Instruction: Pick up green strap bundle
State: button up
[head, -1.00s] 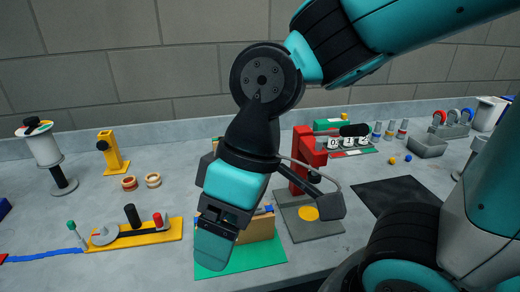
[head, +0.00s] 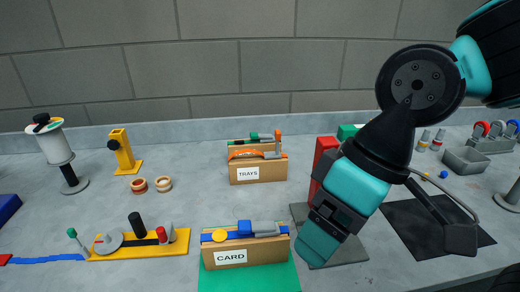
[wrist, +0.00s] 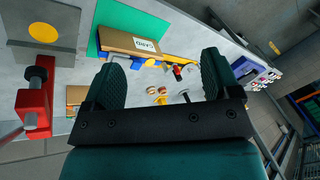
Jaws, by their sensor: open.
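A bundle with a green strap (head: 254,137) stands at the back middle of the bench in the head view. It is mostly hidden behind the TRAYS bundle (head: 258,172), a cardboard block with an orange strap. My gripper (head: 319,242) is to the right of and in front of both, over the grey plate side of the bench, touching neither. In the wrist view my gripper's two dark fingers (wrist: 163,64) are wide apart with nothing held between them. I cannot make out the green strap in the wrist view.
The CARD bundle (head: 230,255) with a blue strap sits on a green mat (head: 212,278) at the front. A red press (head: 325,160) stands right of the TRAYS bundle. A yellow post (head: 124,152) and two small rings stand left. Bench between them is clear.

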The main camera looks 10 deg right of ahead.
aim_at(262, 145)
jog(key=u, duration=0.45)
jog(key=k, duration=0.3)
jog(key=u, duration=0.4)
jog(key=i, duration=1)
jog(key=z, duration=0.05)
